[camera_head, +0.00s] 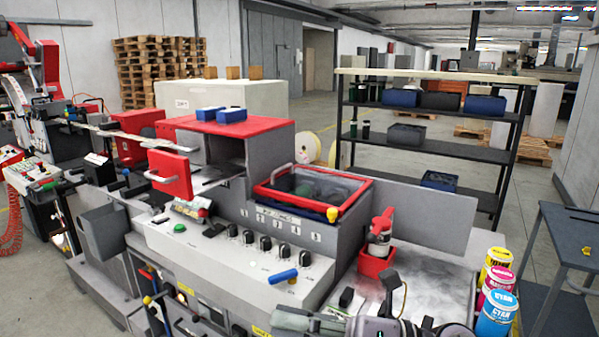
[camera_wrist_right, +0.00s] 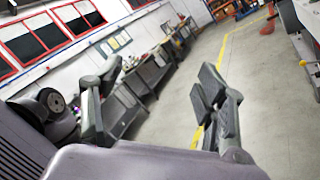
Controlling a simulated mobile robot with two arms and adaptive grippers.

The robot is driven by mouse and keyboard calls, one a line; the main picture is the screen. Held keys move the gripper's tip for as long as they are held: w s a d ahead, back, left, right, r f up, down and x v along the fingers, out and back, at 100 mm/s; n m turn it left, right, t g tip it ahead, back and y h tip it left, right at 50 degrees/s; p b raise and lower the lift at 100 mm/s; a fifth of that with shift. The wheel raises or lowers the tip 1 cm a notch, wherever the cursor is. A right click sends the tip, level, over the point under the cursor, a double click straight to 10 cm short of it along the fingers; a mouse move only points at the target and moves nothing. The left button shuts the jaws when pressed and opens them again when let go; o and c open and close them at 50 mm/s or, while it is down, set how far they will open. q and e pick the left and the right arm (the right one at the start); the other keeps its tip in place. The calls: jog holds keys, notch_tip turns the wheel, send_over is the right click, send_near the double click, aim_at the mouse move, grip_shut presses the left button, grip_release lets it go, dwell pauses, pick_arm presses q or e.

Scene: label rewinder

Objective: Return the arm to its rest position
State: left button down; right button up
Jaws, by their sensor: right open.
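My right gripper (camera_head: 407,304) shows at the bottom edge of the head view, in front of the machine's grey work surface (camera_head: 432,275). Part of its arm is cut off by the frame. In the right wrist view its two dark fingers (camera_wrist_right: 155,95) stand wide apart with nothing between them, so it is open and empty. Behind the fingers that view shows floor, wall and benches. I do not see my left gripper in either view.
The label machine's control panel (camera_head: 235,250) with black knobs lies left of the gripper. Several ink cans, including a cyan one (camera_head: 497,315), stand at the right. A dark side table (camera_head: 560,240) is farther right.

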jog(key=w+d+f+m+t+h, duration=0.1)
jog(key=w+d+m+t+h, duration=0.4)
jog(key=m+t, duration=0.6)
jog(key=w+d+f+m+t+h, duration=0.1)
jog(key=w+d+m+t+h, duration=0.4)
jog(key=m, duration=1)
jog(key=s+d+f+m+g+h, duration=0.25)
jog(key=d+f+m+h, duration=0.25)
jog(key=f, duration=0.3)
jog(key=s+d+f+m+g+h, duration=0.1)
jog(key=s+d+f+m+h, duration=0.2)
jog(key=d+f+m+h, duration=0.4)
jog(key=s+f+m+g+y, duration=0.3)
jog(key=s+f+g, duration=0.8)
jog(key=s+f, duration=0.8)
jog(key=s+f+g, duration=0.1)
jog(key=s+f, duration=0.1)
jog(key=f, duration=1.1)
jog(key=s+f+g, duration=0.1)
jog(key=s+f, duration=0.1)
jog(key=f, duration=1.1)
jog(key=s+d+f+b, duration=0.1)
jog(key=s+d+f, duration=0.2)
jog(key=s+f, duration=1.3)
jog(key=shift+f+n+g+h, duration=0.15)
jog(key=shift+n+g+h, duration=0.15)
jog(key=shift+n+g, duration=0.15)
